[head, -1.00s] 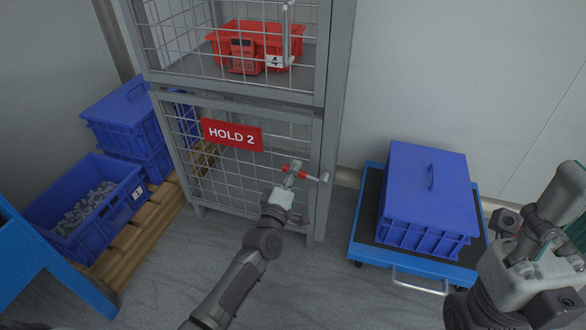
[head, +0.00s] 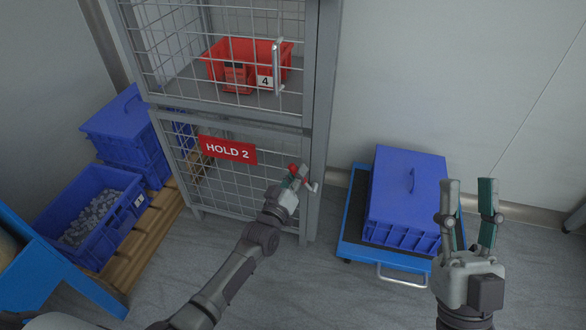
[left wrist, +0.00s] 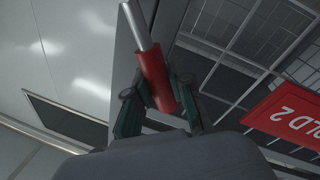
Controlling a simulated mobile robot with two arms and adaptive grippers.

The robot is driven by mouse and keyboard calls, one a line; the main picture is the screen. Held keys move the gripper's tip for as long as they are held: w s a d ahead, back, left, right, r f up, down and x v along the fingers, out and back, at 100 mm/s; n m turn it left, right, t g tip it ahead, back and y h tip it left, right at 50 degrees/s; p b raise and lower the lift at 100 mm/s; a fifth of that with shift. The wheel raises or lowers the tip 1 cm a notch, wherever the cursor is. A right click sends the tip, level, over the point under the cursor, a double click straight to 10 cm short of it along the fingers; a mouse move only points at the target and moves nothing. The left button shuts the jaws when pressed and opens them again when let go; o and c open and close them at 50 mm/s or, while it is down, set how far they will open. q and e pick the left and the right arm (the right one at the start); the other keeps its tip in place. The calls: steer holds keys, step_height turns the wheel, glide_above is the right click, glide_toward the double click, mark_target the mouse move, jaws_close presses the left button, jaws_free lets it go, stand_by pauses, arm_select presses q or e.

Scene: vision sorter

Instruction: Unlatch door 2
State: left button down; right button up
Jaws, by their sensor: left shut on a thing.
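Door 2 (head: 238,181) is the lower wire-mesh door of the grey cabinet, and it looks closed in its frame. It bears the red HOLD 2 sign (head: 228,150). Its latch handle is a metal rod with a red sleeve (left wrist: 156,80) at the door's right edge. My left gripper (head: 297,176) is shut on the red sleeve, one finger on each side in the left wrist view. It hides part of the latch in the head view. My right gripper (head: 468,212) is open and empty, fingers up, in front of the right wall.
The upper compartment holds a red bin (head: 270,66) marked 4, behind mesh. Blue crates (head: 100,255) stand on a wooden pallet (head: 150,226) at left. A lidded blue crate (head: 400,195) sits on a blue trolley (head: 356,258) at right. Floor is clear before the cabinet.

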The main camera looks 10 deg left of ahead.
mark_target(317, 164)
arm_select(q)
steer(key=shift+d+r+m+p, duration=0.25)
steer(key=shift+r+m+p, duration=0.25)
steer(key=shift+m+p, duration=0.2)
steer(key=shift+d+r+m+p, duration=0.3)
steer(key=shift+d+m+p, duration=0.3)
steer(key=shift+m+p, duration=0.35)
arm_select(e)
steer(key=w+f+g+h, duration=0.45)
steer(key=f+g, duration=0.45)
steer(key=f, duration=0.3)
arm_select(q)
steer(key=d+m+g+p, duration=0.1)
steer(key=d+m+p, duration=0.1)
steer(key=m, duration=0.1)
steer(key=shift+r, duration=0.15)
arm_select(e)
steer(key=s+d+f+g+h, duration=0.1)
steer(key=s+d+f+g, duration=0.2)
steer(key=f+g, duration=0.4)
steer(key=shift+s+d+f+m, duration=0.25)
steer(key=shift+s+f, duration=0.45)
steer(key=shift+f, duration=0.85)
arm_select(q)
steer(key=shift+d, duration=0.1)
arm_select(e)
steer(key=shift+a, duration=0.1)
arm_select(q)
steer(key=c, duration=1)
jaws_free()
